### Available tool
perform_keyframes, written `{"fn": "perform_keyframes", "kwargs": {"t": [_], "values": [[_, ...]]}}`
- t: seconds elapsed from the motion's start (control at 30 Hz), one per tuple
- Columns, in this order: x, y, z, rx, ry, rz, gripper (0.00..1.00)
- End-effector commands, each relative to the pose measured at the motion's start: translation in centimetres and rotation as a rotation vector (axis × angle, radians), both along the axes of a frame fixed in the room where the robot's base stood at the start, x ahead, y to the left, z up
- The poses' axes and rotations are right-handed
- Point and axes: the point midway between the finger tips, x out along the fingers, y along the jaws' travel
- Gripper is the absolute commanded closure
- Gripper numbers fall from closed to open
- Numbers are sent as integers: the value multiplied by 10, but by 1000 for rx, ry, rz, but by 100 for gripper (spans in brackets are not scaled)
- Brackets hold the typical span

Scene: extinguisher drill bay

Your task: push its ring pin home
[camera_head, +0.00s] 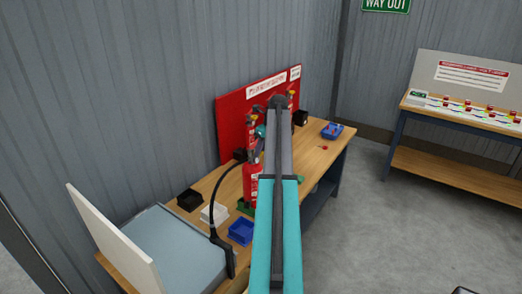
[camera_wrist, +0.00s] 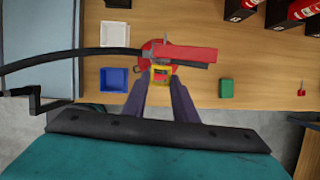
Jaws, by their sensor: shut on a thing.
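A red extinguisher (camera_head: 250,186) stands upright on the wooden bench, partly hidden behind my arm in the head view. In the wrist view I look down on its red lever (camera_wrist: 186,54), with a black hose (camera_wrist: 92,53) running left. My gripper (camera_wrist: 160,82) is at the valve head, its two dark fingers shut on the yellow ring pin (camera_wrist: 161,72). The pin is right beside the head, below the lever in the picture. How deep its shaft sits is hidden. In the head view my fingertips are hidden too.
On the bench are a blue tray (camera_head: 240,232), a white tray (camera_head: 214,214) and a black tray (camera_head: 189,200). A green block (camera_wrist: 227,88) lies right of the extinguisher. Other extinguishers (camera_wrist: 302,10) stand near the red board (camera_head: 232,115). Bare bench lies between.

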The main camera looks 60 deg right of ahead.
Motion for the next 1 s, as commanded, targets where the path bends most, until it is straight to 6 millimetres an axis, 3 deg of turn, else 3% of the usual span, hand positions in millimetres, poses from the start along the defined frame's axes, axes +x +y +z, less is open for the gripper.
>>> {"fn": "perform_keyframes", "kwargs": {"t": [0.97, 1.0], "values": [[1, 0, 0, 0, 0, 0, 100], [1, 0, 0, 0, 0, 0, 70]]}}
